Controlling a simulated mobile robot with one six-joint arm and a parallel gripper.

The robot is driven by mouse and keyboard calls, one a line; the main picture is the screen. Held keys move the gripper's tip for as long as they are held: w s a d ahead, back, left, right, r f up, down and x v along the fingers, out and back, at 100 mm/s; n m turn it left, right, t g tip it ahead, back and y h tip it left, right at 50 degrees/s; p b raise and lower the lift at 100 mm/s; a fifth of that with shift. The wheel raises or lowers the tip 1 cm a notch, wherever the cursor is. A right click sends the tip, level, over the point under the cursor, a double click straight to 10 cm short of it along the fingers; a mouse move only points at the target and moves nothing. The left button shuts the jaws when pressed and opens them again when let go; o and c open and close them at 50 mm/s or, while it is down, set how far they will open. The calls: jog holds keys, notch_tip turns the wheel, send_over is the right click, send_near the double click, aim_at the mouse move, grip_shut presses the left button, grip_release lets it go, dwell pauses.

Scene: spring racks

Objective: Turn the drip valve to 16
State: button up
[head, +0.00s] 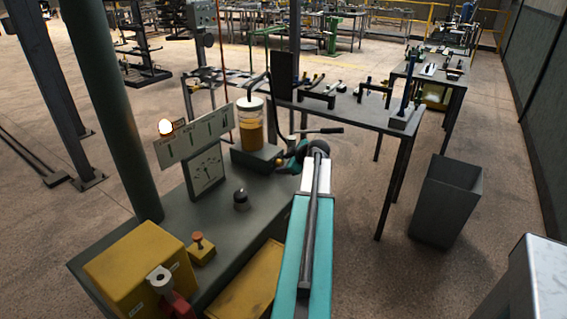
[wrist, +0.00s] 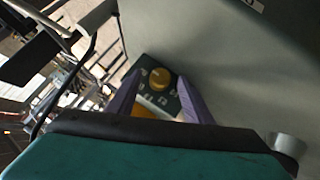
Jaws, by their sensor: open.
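A round yellow knob (wrist: 160,78) sits on a dark green plate (wrist: 146,68) with pale marks in the wrist view; it looks like the drip valve. The marks are too small to read, and I cannot make out a pointer. My gripper (wrist: 158,82) is open, with one purple finger on each side of the knob in the picture. Whether the fingers touch it I cannot tell. In the head view my teal arm reaches towards a glass jar of amber liquid (head: 250,128) on a dark block (head: 254,160); the knob does not show clearly there.
The grey bench (head: 225,232) holds a gauge panel (head: 206,171), a black knob (head: 241,199), an orange button (head: 197,238) and a yellow box (head: 140,262). A large grey surface (wrist: 215,40) stands close in the wrist view. A bin (head: 446,198) stands on the floor at right.

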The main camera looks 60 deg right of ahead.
jog(key=shift+w+d+f, duration=0.15)
jog(key=shift+w+f, duration=0.25)
jog(key=shift+w, duration=0.05)
jog(key=shift+c, duration=0.4)
